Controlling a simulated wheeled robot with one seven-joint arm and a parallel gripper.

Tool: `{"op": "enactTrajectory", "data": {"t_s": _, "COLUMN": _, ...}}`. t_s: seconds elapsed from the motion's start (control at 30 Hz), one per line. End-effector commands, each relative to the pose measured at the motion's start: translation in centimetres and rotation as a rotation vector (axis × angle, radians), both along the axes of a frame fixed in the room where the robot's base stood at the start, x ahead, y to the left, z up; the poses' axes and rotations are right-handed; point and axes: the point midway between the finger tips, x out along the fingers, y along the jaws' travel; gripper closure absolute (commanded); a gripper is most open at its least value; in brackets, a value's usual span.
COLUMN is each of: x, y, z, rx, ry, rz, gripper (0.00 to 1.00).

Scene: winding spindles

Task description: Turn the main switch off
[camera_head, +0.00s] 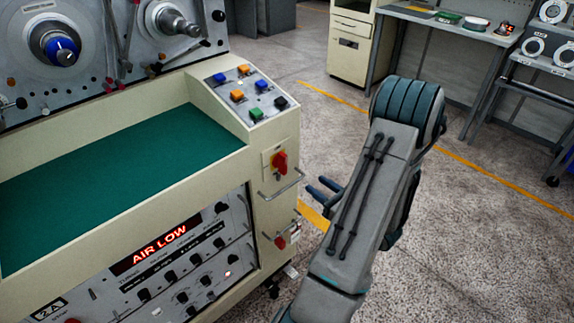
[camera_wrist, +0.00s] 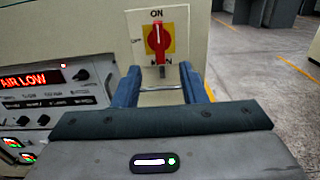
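The main switch (camera_head: 280,162) is a red rotary handle on a yellow plate on the cream machine's front, below the button panel. In the wrist view the red handle (camera_wrist: 158,38) stands upright, pointing at ON at the top; OFF is marked at the left and MAIN below. My gripper (camera_head: 318,188) is to the right of the switch in the head view, apart from it. In the wrist view my gripper's two blue fingers (camera_wrist: 162,88) are spread wide with nothing between them, below the switch.
A metal bar handle (camera_head: 282,186) juts out just below the switch. A second red knob (camera_head: 281,242) sits lower down. The button panel (camera_head: 246,92) is above, and a lit AIR LOW display (camera_head: 158,245) is at the lower left. Open floor (camera_head: 330,130) lies to the right.

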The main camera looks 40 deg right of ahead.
Motion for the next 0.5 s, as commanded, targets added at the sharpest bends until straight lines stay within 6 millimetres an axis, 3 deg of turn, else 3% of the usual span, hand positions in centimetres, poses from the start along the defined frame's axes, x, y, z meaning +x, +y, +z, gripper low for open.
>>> {"op": "enactTrajectory", "data": {"t_s": 0.17, "x": 2.6, "y": 0.4, "z": 0.1, "rx": 0.000, "ry": -0.001, "rz": 0.006, "gripper": 0.62}}
{"op": "enactTrajectory", "data": {"t_s": 0.5, "x": 9.8, "y": 1.0, "z": 0.2, "rx": -0.001, "ry": -0.001, "rz": 0.008, "gripper": 0.62}}
